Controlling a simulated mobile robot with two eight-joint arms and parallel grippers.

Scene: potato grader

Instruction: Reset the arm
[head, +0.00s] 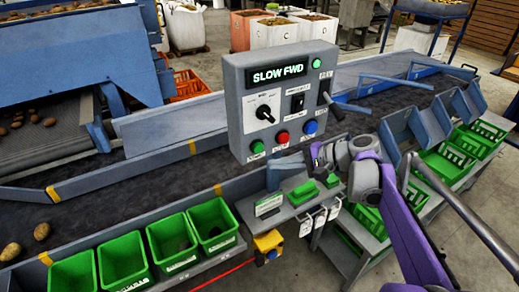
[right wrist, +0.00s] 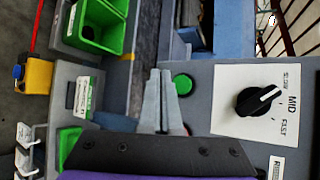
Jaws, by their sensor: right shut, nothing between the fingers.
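My right gripper (head: 287,165) comes in from the right on a purple arm. It is shut and empty, in front of the lower part of the grey control panel (head: 238,100). In the right wrist view its grey fingers (right wrist: 158,98) are closed together, beside the green button (right wrist: 183,84); I cannot tell whether they touch the panel. The panel display (head: 279,75) reads "SLOW FWD" and a green lamp (head: 316,63) is lit. A black knob (head: 264,112), a red button (head: 283,137) and a blue button (head: 310,127) show on the panel. My left gripper is out of view.
Green bins (head: 122,259) line the belt's near side at left. A dark conveyor belt (head: 120,205) runs behind them with a few potatoes (head: 11,251). A yellow box (head: 268,243) hangs below the gripper. More green crates (head: 447,165) stand at right.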

